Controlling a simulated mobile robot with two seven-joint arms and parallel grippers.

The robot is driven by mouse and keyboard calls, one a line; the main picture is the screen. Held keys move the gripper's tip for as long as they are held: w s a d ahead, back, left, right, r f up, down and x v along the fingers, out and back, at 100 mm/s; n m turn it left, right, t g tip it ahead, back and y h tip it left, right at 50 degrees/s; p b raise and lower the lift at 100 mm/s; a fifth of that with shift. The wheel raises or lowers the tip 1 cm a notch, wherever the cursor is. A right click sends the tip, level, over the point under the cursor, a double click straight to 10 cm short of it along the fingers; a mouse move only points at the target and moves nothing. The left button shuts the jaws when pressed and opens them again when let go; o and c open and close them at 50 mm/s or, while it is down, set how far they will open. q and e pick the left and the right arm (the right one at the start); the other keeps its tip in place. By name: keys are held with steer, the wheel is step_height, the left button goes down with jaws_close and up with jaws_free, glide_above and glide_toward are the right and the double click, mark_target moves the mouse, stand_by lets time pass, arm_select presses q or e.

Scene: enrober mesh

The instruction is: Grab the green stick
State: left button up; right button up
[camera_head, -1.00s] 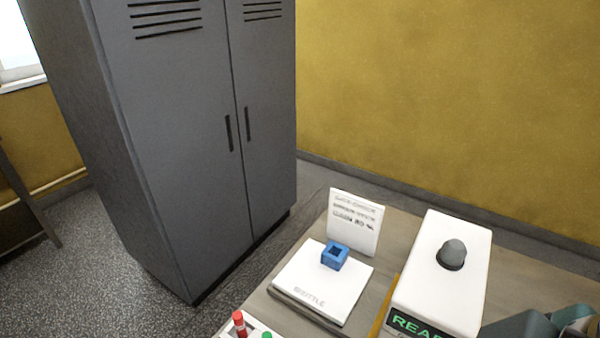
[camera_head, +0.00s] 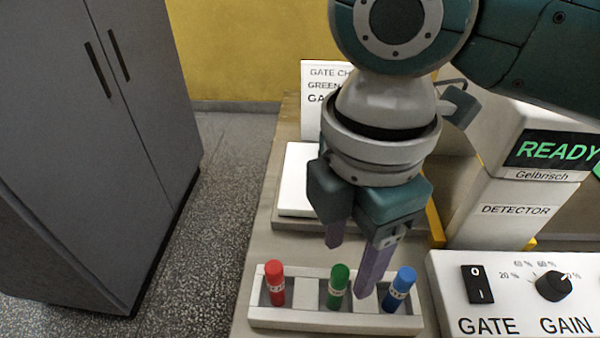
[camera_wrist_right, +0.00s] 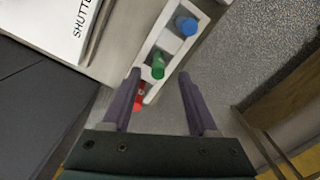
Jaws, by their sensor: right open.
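The green stick (camera_head: 338,285) stands upright in a white rack (camera_head: 330,322), between a red stick (camera_head: 275,284) on the left and a blue stick (camera_head: 399,290) on the right. My right gripper (camera_head: 350,268) is open and empty, with its purple fingers pointing down above and behind the rack. In the head view one fingertip is between the green and blue sticks. In the right wrist view the green stick (camera_wrist_right: 158,66) shows beyond the open fingertips (camera_wrist_right: 160,75), near the middle of the gap. My left gripper is not in view.
A control panel (camera_head: 515,275) with a GATE switch and GAIN knob stands right of the rack. Behind it is the white detector (camera_head: 508,212) reading READY. A grey cabinet (camera_head: 75,180) stands at left.

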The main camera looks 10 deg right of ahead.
mark_target(341, 271)
steer(key=f, duration=0.5)
steer(key=shift+a+f, duration=0.25)
steer(key=shift+f, duration=0.05)
jaws_close()
